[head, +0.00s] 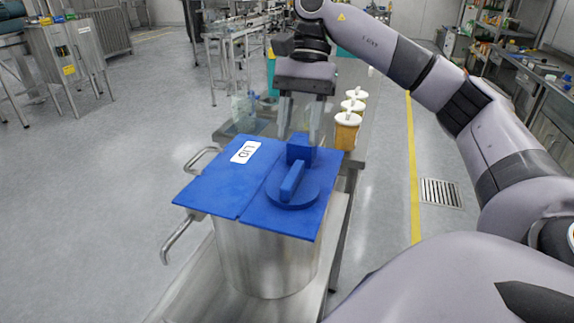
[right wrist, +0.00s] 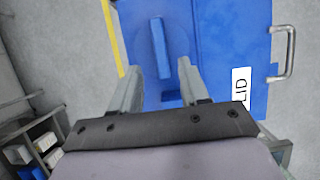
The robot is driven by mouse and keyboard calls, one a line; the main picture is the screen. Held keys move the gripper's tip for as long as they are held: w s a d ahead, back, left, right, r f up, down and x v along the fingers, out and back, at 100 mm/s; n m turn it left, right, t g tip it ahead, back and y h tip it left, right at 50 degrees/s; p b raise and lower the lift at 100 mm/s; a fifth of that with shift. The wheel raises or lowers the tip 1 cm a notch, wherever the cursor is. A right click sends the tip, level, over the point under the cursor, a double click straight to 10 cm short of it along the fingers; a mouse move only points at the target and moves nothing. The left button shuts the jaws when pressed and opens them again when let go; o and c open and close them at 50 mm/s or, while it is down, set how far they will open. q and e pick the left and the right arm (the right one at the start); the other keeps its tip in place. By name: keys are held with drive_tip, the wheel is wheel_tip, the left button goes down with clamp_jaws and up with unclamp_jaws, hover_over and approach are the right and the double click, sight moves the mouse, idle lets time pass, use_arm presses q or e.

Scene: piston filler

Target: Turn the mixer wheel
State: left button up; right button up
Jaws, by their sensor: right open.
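The mixer wheel (head: 308,198) is a blue disc with a raised bar grip, lying on the blue lid (head: 215,178) of a steel vessel (head: 265,255). The wheel also shows in the right wrist view (right wrist: 160,48), beyond the fingertips. A blue block (head: 301,150) stands on the lid just behind the wheel. My right gripper (head: 301,134) is open and points down at the far edge of the lid, by the block and apart from the wheel's bar. In the right wrist view its two fingers (right wrist: 158,82) are spread with nothing gripped. My left gripper is not in view.
Several orange jars with white tops (head: 347,130) stand on the steel table behind the lid, right of my right gripper. Steel handles (head: 178,238) stick out at the vessel's left. A cabinet (head: 68,65) stands far left. Open floor lies left.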

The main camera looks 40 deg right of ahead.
sight(293, 173)
drive_tip(key=shift+x, duration=3.45)
clamp_jaws()
